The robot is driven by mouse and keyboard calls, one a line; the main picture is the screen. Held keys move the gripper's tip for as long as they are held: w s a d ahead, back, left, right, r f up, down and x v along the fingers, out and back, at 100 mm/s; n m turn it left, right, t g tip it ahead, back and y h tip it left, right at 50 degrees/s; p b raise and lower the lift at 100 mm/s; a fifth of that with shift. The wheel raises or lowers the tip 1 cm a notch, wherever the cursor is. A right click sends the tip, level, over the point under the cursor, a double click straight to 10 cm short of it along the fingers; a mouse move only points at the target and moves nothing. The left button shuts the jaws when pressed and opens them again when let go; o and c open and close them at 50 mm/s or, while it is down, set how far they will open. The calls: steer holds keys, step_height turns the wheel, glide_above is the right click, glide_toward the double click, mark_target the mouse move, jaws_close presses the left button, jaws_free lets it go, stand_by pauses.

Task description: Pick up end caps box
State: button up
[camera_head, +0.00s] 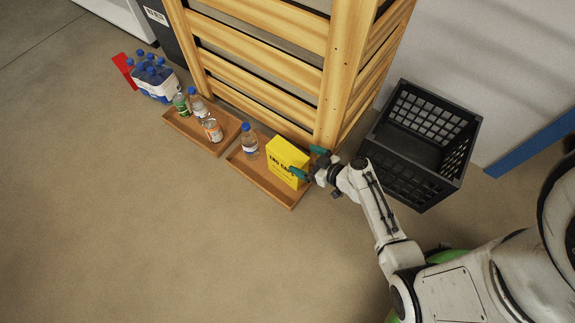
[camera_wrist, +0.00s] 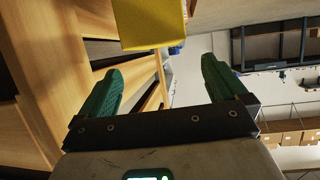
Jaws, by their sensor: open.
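The end caps box (camera_head: 288,160) is a yellow carton with dark lettering, standing at the right end of a shallow wooden tray (camera_head: 264,185) on the floor. My gripper (camera_head: 307,162) is at the box's right side, its green fingers apart, one near the box's front and one toward the back. In the wrist view the yellow box (camera_wrist: 150,22) shows at the top, beyond the open fingers of my gripper (camera_wrist: 160,80). Nothing is between the fingers. In the head view one finger overlaps the box; I cannot tell whether it touches.
A bottle (camera_head: 249,142) with a blue cap stands left of the box. Another tray (camera_head: 193,131) holds several bottles. A wooden slatted crate (camera_head: 265,75) rises close behind the trays. A black plastic crate (camera_head: 402,158) stands to the right. The floor in front is clear.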

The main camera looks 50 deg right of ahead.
mark_target(290, 153)
steer(key=shift+x, duration=0.75)
steer(key=b+x, duration=0.1)
steer(key=x, duration=0.1)
steer(key=b+x, duration=0.1)
steer(key=x, duration=0.1)
steer(key=shift+s+f, duration=0.1)
steer(key=shift+f, duration=0.35)
steer(key=shift+w+f, duration=0.15)
steer(key=shift+w, duration=0.4)
steer(key=shift+c, duration=0.2)
steer(key=c, duration=1.8)
